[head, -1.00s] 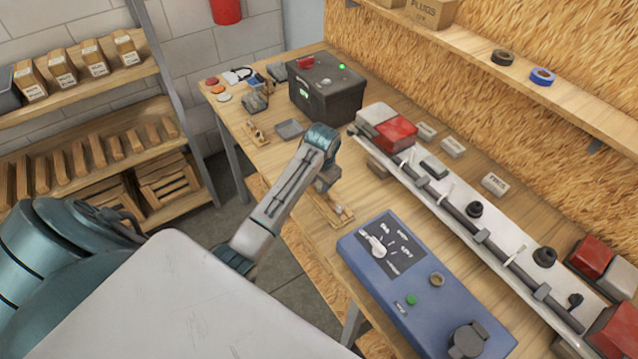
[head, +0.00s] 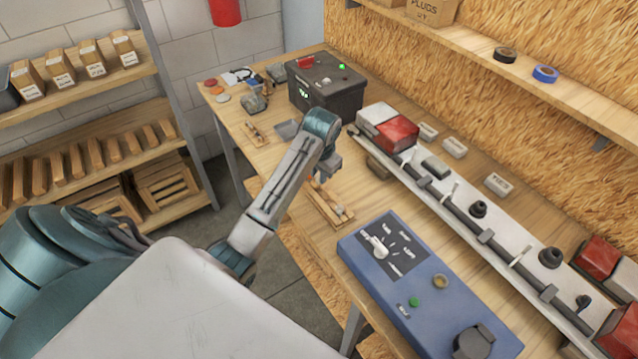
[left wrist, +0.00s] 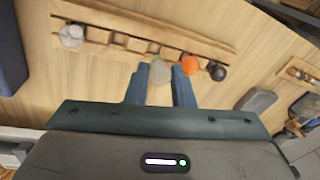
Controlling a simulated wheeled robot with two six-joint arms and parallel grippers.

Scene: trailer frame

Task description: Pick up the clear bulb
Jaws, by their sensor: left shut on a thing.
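The clear bulb (left wrist: 159,88) looks pale grey and see-through in the left wrist view. My left gripper (left wrist: 161,75) is shut on it, with one blue finger on each side. In the head view my left gripper (head: 324,176) is above the wooden bulb rack (head: 328,207), and the bulb in it cannot be made out there. The rack (left wrist: 115,36) also shows in the left wrist view. An orange bulb (left wrist: 190,68) and a dark bulb (left wrist: 219,73) are just right of the fingers. Another pale bulb (left wrist: 72,35) sits at the rack's left end. My right gripper is out of view.
A blue tester box (head: 420,285) stands in front on the bench, and a dark box (head: 326,85) stands behind. A long light bar (head: 470,225) with red lamps lies to the right. Bare bench top lies between the rack and the light bar.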

